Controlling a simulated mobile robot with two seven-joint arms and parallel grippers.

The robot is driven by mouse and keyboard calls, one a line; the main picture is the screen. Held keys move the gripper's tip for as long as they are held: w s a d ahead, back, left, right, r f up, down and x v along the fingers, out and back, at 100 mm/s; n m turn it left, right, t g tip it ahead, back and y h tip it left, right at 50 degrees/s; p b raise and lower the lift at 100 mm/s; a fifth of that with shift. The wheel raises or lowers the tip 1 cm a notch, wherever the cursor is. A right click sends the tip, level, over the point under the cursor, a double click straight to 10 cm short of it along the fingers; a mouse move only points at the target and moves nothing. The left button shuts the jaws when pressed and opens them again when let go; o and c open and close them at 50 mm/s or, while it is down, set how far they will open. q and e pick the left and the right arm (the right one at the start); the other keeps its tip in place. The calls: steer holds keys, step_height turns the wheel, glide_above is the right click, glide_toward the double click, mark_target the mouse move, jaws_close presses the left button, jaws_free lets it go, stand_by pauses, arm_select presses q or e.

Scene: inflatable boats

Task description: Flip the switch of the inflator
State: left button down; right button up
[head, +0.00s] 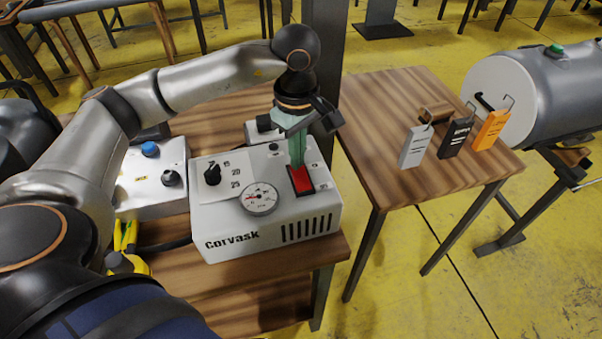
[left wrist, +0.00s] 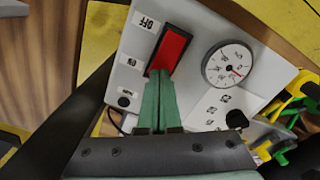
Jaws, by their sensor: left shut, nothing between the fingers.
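The inflator (head: 262,217) is a white box marked "Corvask" on a wooden table. Its top carries a red rocker switch (head: 301,181), a round gauge (head: 258,198) and a black knob (head: 212,174). My left gripper (head: 297,163) points down with its green fingers shut and empty, the tips at the switch. In the left wrist view the red switch (left wrist: 170,50) lies between OFF and ON labels, and the fingertips (left wrist: 160,74) overlap its lower end. I cannot tell whether they press on it. My right gripper is not in view.
A second white box (head: 150,185) with a blue button stands left of the inflator. Yellow-handled tools (head: 126,240) lie near it. A dark post (head: 323,60) rises behind. A smaller table (head: 420,100) at right holds grey, black and orange tags, beside a grey cylinder (head: 545,95).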

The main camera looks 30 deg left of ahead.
arm_select(q)
steer(key=shift+f+b, duration=0.3)
steer(key=shift+f, duration=0.05)
steer(key=shift+r, duration=0.1)
steer(key=shift+r+p, duration=2.25)
steer(key=shift+r, duration=1.2)
